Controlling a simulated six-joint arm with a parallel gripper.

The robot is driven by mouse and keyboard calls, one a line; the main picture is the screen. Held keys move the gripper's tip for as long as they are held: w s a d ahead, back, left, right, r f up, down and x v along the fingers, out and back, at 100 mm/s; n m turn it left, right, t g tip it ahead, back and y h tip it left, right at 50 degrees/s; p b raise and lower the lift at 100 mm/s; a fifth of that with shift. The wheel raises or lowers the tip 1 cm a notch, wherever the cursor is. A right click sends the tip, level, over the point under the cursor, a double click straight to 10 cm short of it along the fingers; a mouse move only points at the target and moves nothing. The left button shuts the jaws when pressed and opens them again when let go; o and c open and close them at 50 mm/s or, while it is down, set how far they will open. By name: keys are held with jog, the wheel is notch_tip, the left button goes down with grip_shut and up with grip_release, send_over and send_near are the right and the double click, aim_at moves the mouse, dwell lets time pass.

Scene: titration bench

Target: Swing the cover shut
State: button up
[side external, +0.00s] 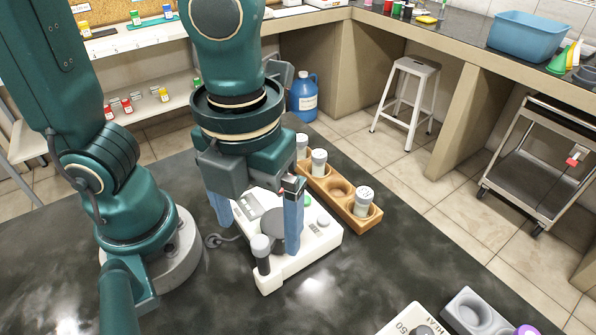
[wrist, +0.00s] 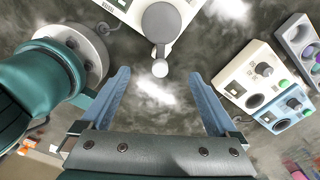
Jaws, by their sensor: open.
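A white bench device (side external: 318,238) stands on the dark bench below my gripper; part of it shows at the top of the wrist view (wrist: 126,8). A grey round cover (side external: 271,222) lies over its top, partly hidden by my gripper. The cover's grey disc and arm show in the wrist view (wrist: 161,22). A pale round knob (side external: 260,244) stands on a dark stem at the device's front left corner; a pale ball also appears in the wrist view (wrist: 160,68), between the fingertips in the picture. My gripper (side external: 258,236) is open and points down, its blue fingers on either side. Contact cannot be told.
A wooden rack (side external: 340,190) with white-capped bottles stands right behind the device. More instruments (side external: 415,322) stand at the front right; the wrist view shows a white one (wrist: 247,77) and a blue one (wrist: 287,107). Dark bench surface between them is clear.

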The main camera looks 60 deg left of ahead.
jog(key=shift+r, duration=2.3)
jog(key=w+a+n+t, duration=0.1)
jog(key=a+n+t, duration=0.1)
jog(key=n, duration=0.8)
jog(key=w+a+f+n+t, duration=0.1)
jog(key=a+n, duration=0.4)
jog(key=n, duration=0.5)
jog(key=w+a+n+t, duration=0.1)
jog(key=a+n+t, duration=0.1)
jog(key=n, duration=0.8)
jog(key=shift+w+a+f+t, duration=0.3)
jog(key=shift+a, duration=0.45)
